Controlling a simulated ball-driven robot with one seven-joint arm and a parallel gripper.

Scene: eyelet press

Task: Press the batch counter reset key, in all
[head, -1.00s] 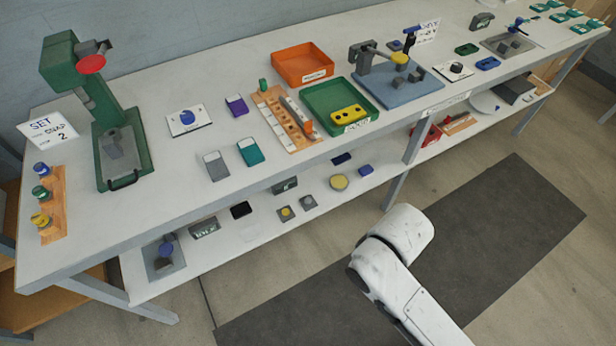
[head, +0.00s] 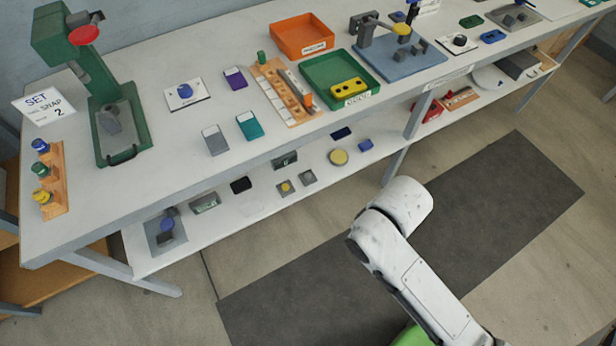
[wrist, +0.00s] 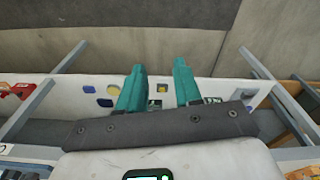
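My gripper (wrist: 159,82) shows in the wrist view as two teal fingers, parallel and apart, with nothing held between them. In the head view it is hidden; only my white arm shows, in front of the bench. On the lower shelf (head: 225,222), a grey box with a dark face (head: 285,160) and a similar grey box (head: 206,202) could be counters. I cannot tell which is the batch counter, and no reset key can be made out. In the wrist view, the small boxes on the shelf (wrist: 92,77) lie beyond the fingers, partly covered by them.
The bench top (head: 300,150) carries a green press (head: 122,135), an orange tray (head: 303,38), a green tray (head: 342,84) and a blue plate (head: 403,60). The shelf also holds a yellow disc (head: 338,157) and small blocks. Bench legs (head: 394,165) stand at the front; the floor with a dark mat (head: 490,210) is clear.

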